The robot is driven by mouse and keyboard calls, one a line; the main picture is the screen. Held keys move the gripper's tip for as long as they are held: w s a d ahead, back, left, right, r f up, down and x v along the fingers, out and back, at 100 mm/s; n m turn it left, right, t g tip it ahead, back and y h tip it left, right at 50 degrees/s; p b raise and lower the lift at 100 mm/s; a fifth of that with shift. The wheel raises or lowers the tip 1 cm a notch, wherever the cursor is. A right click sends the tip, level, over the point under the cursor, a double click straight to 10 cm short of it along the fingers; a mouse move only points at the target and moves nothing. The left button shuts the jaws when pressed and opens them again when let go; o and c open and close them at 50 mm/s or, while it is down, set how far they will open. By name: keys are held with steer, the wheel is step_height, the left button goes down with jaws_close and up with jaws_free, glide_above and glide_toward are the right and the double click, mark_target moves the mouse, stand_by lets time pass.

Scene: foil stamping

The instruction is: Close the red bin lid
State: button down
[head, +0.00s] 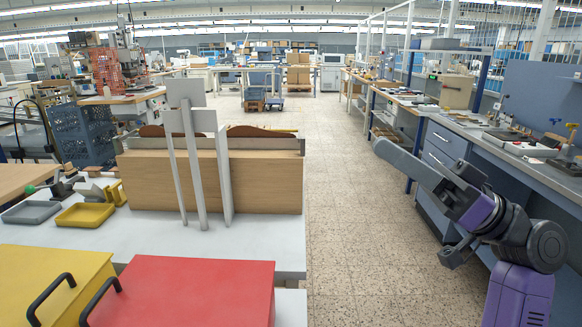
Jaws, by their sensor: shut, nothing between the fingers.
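The red bin lid (200,290) fills the bottom of the head view, left of centre. It is a broad red panel with a black handle (100,300) at its left edge. Its lower part is cut off by the frame, and I cannot tell from this view whether it is fully down. My gripper (385,150) is at the end of my purple and grey arm on the right, well away from the lid and above the floor. It is shut and holds nothing.
A yellow bin lid (50,280) with a black handle is left of the red one. Behind them, a white table (255,245) bears a wooden box (265,180), upright grey plates and trays. Blue-grey workbenches (440,140) line the right. The speckled floor (345,220) between is clear.

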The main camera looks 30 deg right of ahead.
steer(key=s+a+f+n+g+y, duration=0.2)
steer(key=s+a+n+g+y, duration=0.1)
steer(key=a+n+g, duration=0.15)
steer(key=f+p+x, duration=0.2)
steer(key=p+x, duration=0.1)
steer(key=x, duration=0.9)
steer(key=shift+w+a+f+p, duration=0.2)
steer(key=shift+w+a+p, duration=0.2)
steer(key=shift+w+a, duration=0.1)
steer(key=shift+g, duration=0.25)
